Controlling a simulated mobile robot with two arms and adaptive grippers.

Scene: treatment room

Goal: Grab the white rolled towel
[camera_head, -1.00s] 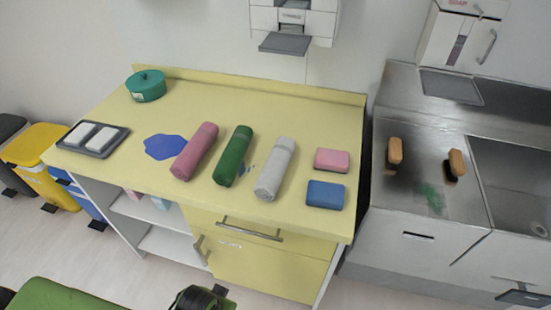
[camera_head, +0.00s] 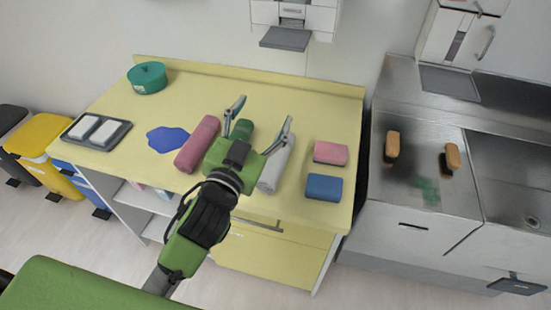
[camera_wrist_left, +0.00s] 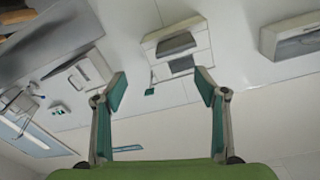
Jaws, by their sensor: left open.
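The white rolled towel (camera_head: 272,172) lies on the yellow counter, to the right of the green rolled towel (camera_head: 243,128) and the pink rolled towel (camera_head: 197,145). My left gripper (camera_head: 261,122) is open and appears over the counter, in front of the green towel and part of the white towel. Its right finger overlaps the upper part of the white towel in the head view. Nothing is between its fingers. In the left wrist view the open fingers (camera_wrist_left: 161,90) point toward the wall, and no towel shows there. My right gripper is not in view.
A pink block (camera_head: 330,152) and a blue block (camera_head: 324,187) sit right of the white towel. A green pot (camera_head: 147,78), a tray (camera_head: 80,143) and a blue spill (camera_head: 167,139) are on the left. A wall dispenser (camera_head: 286,38) hangs behind the counter.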

